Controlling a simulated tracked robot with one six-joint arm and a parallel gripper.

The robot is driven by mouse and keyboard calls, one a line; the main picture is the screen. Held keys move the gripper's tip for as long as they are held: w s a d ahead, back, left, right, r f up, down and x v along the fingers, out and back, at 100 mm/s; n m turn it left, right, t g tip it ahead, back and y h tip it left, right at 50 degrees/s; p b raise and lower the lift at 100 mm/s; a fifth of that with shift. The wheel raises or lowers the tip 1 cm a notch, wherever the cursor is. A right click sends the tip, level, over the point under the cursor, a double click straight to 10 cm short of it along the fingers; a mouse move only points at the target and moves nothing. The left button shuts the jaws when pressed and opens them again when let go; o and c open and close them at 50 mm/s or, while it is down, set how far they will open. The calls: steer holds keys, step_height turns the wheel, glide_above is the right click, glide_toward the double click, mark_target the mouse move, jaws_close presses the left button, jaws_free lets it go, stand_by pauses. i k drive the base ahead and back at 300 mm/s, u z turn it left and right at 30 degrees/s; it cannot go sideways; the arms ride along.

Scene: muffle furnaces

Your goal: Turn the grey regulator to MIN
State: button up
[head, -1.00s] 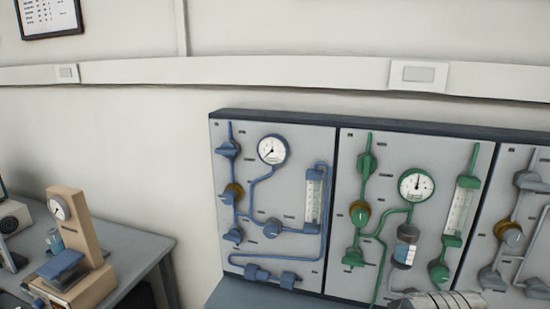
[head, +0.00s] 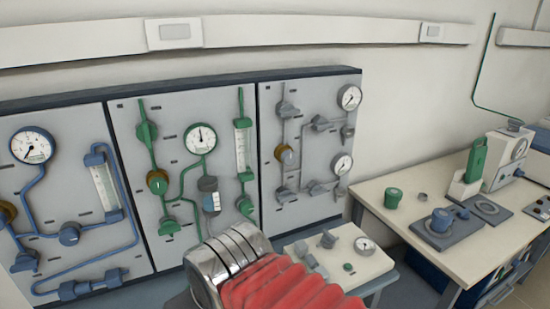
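The grey-piped panel (head: 333,107) is the rightmost of three wall panels in the head view. On its left pipe sits a round knob (head: 286,155) with a brass-coloured body, probably the grey regulator; its MIN mark and setting are too small to read. Grey valves are above it (head: 287,109) and below it (head: 284,195). Two white dial gauges, an upper one (head: 349,97) and a lower one (head: 342,164), are on the panel's right side. A silver and red part of my arm shows at the bottom centre, below the panels and apart from the knob. My gripper fingers are not visible.
The green-piped panel (head: 173,113) and the blue-piped panel (head: 72,123) stand to the left. A white box with knobs and a gauge (head: 336,262) is below the grey panel. A table (head: 386,209) with instruments stands at the right.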

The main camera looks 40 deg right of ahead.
mark_target(288, 157)
steer(key=z, duration=0.2)
steer(key=k, duration=0.55)
steer(key=z, duration=0.55)
steer(key=k, duration=0.75)
steer(key=z, duration=0.75)
steer(key=i, duration=1.15)
steer(key=u, duration=0.4)
